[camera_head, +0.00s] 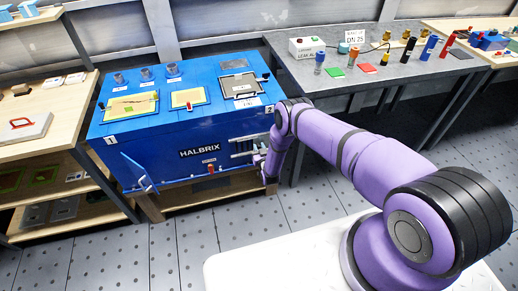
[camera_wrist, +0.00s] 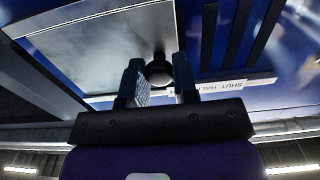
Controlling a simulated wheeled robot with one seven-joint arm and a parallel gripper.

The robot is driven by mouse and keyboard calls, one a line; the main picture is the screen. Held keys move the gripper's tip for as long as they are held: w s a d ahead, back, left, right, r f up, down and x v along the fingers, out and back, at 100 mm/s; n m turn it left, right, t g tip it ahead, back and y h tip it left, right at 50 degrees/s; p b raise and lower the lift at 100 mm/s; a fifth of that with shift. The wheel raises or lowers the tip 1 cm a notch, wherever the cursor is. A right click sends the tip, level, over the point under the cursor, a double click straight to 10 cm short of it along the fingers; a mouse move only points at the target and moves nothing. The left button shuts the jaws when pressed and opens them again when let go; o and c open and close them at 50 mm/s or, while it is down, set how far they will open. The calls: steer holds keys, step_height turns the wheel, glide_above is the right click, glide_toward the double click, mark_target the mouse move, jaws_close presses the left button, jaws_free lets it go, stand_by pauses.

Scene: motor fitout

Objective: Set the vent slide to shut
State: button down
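The vent slide (camera_wrist: 105,45) is a bare metal plate on the blue HALBRIX housing (camera_head: 205,170), with a round black knob (camera_wrist: 159,70). Dark vent slots (camera_wrist: 238,35) show uncovered beside the plate in the wrist view. A label strip (camera_wrist: 222,88) with the words SHUT and HALF runs by the slide, partly hidden by a finger. My gripper (camera_wrist: 159,82) is open, its two fingers on either side of the knob; I cannot tell whether they touch it. In the head view my gripper (camera_head: 259,160) is at the right of the housing's front, partly hiding the vent.
A small blue door (camera_head: 138,173) stands ajar at the housing's front left. A grey bench (camera_head: 400,75) with bottles and coloured pads stands right, a wooden shelf (camera_head: 60,95) left.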

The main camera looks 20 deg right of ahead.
mark_target(236, 147)
steer(key=a, duration=1)
steer(key=shift+a, duration=0.2)
steer(key=c, duration=0.9)
jaws_free()
steer(key=shift+a, duration=0.15)
steer(key=s, duration=1)
steer(key=shift+s, duration=0.4)
steer(key=shift+s, duration=0.15)
